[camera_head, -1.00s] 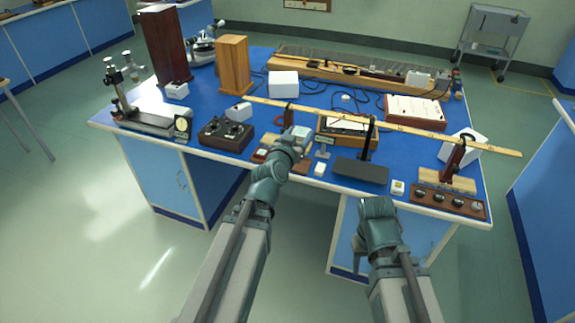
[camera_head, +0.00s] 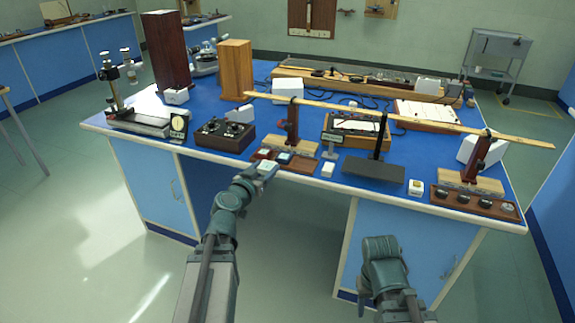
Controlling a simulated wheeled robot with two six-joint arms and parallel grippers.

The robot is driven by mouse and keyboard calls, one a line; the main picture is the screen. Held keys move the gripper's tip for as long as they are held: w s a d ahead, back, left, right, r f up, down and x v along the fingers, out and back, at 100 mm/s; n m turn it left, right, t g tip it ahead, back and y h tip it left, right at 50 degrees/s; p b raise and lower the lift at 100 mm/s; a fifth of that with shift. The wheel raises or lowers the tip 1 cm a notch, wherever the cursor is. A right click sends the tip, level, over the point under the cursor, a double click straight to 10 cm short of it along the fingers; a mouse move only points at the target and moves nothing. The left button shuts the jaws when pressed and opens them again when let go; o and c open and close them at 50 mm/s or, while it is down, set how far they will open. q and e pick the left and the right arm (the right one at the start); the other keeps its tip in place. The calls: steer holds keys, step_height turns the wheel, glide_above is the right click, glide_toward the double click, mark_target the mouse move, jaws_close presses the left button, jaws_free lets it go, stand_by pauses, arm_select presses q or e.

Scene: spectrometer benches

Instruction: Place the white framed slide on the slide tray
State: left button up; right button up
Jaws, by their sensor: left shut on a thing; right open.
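My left gripper (camera_head: 259,176) is shut on a small white framed slide (camera_head: 268,166) and holds it at the front edge of the bench. The slide is partly hidden by the gripper. The slide tray (camera_head: 284,165), a low red-brown board, lies just beyond it with small framed pieces on it, one reddish and one pale. The held slide overlaps the tray's front left part in the picture; I cannot tell whether they touch. My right gripper (camera_head: 361,288) is open and empty, low in front of the bench.
A wooden stand with a red post (camera_head: 292,130) rises behind the tray, carrying a long wooden rule (camera_head: 400,122). A small white block (camera_head: 328,170) and a dark plate stand (camera_head: 374,168) are to the right. A dark control box (camera_head: 225,135) is to the left.

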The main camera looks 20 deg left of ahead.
arm_select(q)
steer(key=b, duration=0.1)
glide_above(304, 168)
steer(key=shift+f, duration=0.7)
steer(key=shift+f+b, duration=0.1)
steer(key=shift+b, duration=0.2)
step_height(304, 168, down, 3)
steer(key=b, duration=0.3)
steer(key=shift+f, duration=0.2)
steer(key=shift+f+b, duration=0.15)
steer(key=shift+b, duration=0.2)
steer(key=o, duration=1.4)
steer(key=shift+c, duration=0.2)
